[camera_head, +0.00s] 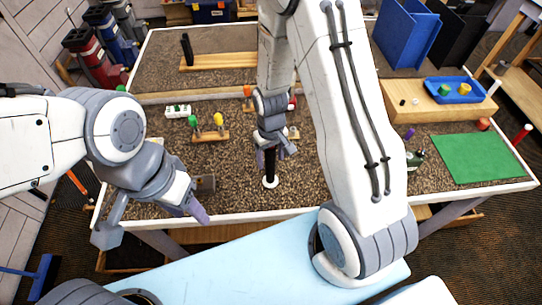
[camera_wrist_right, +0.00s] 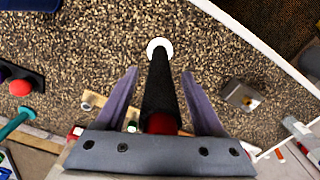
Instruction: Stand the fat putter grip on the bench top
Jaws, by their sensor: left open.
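The fat putter grip (camera_head: 270,162) is a thick black cylinder, upright over a white disc (camera_head: 270,182) on the speckled bench top (camera_head: 330,190). In the right wrist view the grip (camera_wrist_right: 161,85) shows a red end near my palm, and its far end meets the white disc (camera_wrist_right: 159,47). My right gripper (camera_wrist_right: 160,78) has its two fingers either side of the grip, with a visible gap on each side. In the head view this gripper (camera_head: 272,145) is around the grip's upper part. My left gripper (camera_head: 153,226) is open and empty at the bench's front left edge.
A green mat (camera_head: 483,157) lies at right; a blue tray (camera_head: 456,91) sits on a wooden block. Bench around the disc is clear.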

